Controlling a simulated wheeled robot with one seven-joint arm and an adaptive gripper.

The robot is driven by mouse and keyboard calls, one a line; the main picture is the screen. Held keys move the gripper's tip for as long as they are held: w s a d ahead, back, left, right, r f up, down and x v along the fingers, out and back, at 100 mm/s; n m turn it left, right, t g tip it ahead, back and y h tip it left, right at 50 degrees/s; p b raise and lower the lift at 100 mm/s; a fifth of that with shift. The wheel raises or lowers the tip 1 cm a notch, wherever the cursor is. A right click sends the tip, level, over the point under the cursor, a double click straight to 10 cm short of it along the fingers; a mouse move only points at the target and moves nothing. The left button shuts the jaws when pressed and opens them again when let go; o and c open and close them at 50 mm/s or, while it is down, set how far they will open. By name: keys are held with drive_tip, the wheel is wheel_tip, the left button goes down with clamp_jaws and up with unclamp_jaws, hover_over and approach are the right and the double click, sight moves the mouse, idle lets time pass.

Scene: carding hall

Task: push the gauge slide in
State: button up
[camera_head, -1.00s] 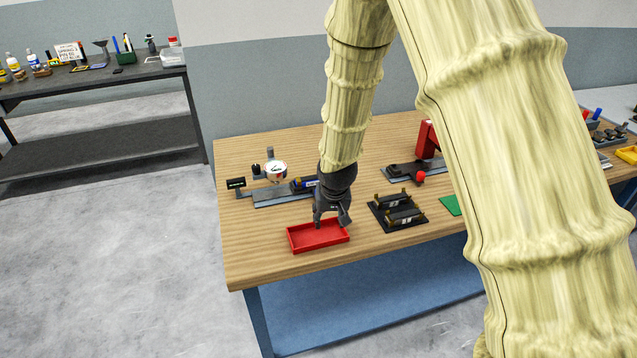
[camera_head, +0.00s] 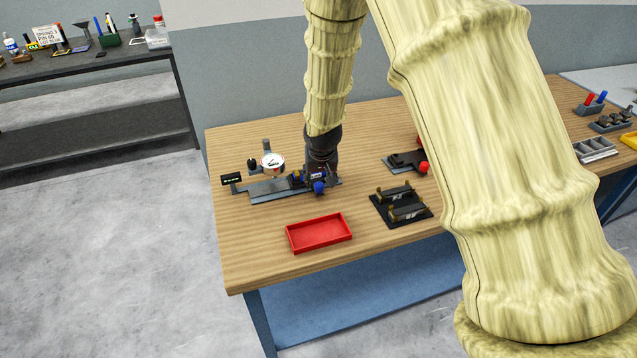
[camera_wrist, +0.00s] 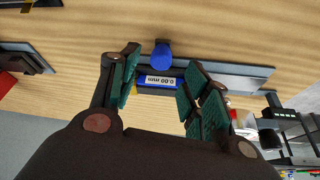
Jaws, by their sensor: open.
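The gauge (camera_head: 272,163) has a round white dial and stands at the back of a grey rail base (camera_head: 275,192) on the wooden bench. At the rail's right end is the gauge slide, a dark block with a blue label (camera_wrist: 160,81) reading "0.00 mm" and a blue knob (camera_wrist: 162,55). The knob also shows in the head view (camera_head: 319,187). My gripper (camera_head: 318,178) is low over this right end. In the wrist view its open green-padded fingers (camera_wrist: 163,85) lie on either side of the labelled block; contact cannot be told.
An empty red tray (camera_head: 319,233) lies in front of the gauge. A black fixture with two dark bars (camera_head: 401,206) stands to the right, and a device with a red knob (camera_head: 424,168) behind it. A small dark display (camera_head: 232,180) is at the rail's left end.

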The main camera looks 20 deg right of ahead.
sight(319, 185)
drive_tip(key=shift+p+x, duration=0.7)
drive_tip(key=shift+x, duration=2.05)
clamp_jaws()
